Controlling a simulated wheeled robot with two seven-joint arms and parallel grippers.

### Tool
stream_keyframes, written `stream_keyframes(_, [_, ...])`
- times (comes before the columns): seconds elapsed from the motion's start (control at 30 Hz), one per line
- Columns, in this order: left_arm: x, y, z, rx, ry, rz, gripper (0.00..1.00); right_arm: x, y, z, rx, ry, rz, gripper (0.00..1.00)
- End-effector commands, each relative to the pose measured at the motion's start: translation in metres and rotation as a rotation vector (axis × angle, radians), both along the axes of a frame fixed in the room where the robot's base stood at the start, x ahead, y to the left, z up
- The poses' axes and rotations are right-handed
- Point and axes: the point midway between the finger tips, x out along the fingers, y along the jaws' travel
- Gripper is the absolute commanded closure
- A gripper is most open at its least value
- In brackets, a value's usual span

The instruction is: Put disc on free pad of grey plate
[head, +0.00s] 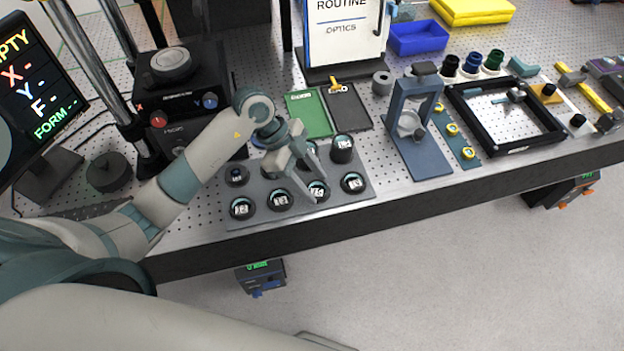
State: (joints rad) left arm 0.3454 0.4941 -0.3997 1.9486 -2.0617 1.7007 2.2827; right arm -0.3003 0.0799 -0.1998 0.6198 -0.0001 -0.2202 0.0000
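The grey plate (232,221) lies near the bench's front edge. Its front row holds several dark discs with white labels, at the far left (242,207), left of middle (280,200), right of middle (318,190) and right end (352,182). At its back right stands a taller dark labelled piece (342,149); at its back left is a dark round piece with a bluish centre (237,175). My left gripper (319,186) points down over the plate, fingers apart, at the right-of-middle disc. It hides part of the back row, so I cannot tell which pad is free. My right gripper is out of view.
A green card (310,114) and a dark clipboard (348,108) lie behind the plate. A blue-grey stand (422,165) is to its right, then a black square frame (512,142). A black instrument (180,90) and a screen (30,100) stand left.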

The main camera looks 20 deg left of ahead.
Motion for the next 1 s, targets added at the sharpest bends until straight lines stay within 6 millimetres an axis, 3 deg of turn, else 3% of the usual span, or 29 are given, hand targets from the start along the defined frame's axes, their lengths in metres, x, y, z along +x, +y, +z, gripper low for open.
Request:
stream_keyframes(0.53, [0.001,0.007,0.01,0.002,-0.003,0.001,0.5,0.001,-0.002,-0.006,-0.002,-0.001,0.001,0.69])
stream_keyframes(1.0, [0.001,0.045,0.074,0.003,-0.005,0.001,0.5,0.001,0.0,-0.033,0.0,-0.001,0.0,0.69])
